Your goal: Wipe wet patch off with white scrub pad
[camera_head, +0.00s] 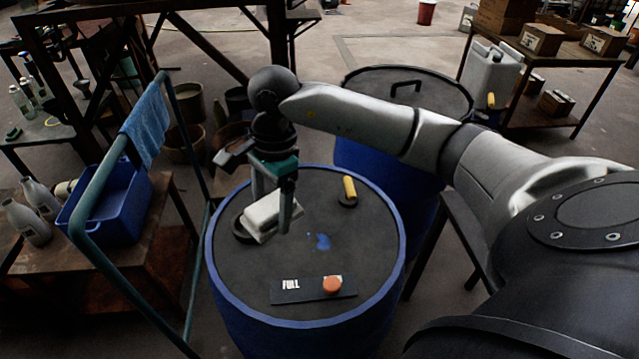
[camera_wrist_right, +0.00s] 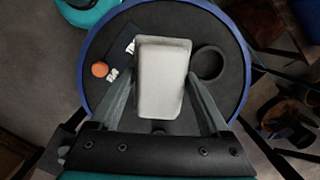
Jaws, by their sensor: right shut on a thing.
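The white scrub pad (camera_head: 270,214) is held by my right gripper (camera_head: 270,208) above the left part of a dark lid on a blue vat (camera_head: 262,270). In the right wrist view the pad (camera_wrist_right: 162,80) sits between the two fingers of the gripper (camera_wrist_right: 162,85). The wet patch (camera_head: 321,242) shows as small blue spots near the middle of the lid, to the right of the pad in the head view. In the wrist view I cannot make out the patch. My left gripper does not show.
On the lid are a "FULL" plate (camera_head: 300,291) with an orange knob (camera_head: 332,285), a yellow-handled bung (camera_head: 349,188) and a dark ring (camera_head: 241,228) beside the pad. A second lidded vat (camera_head: 430,90) stands behind. A teal rail with a blue cloth (camera_head: 146,128) stands left.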

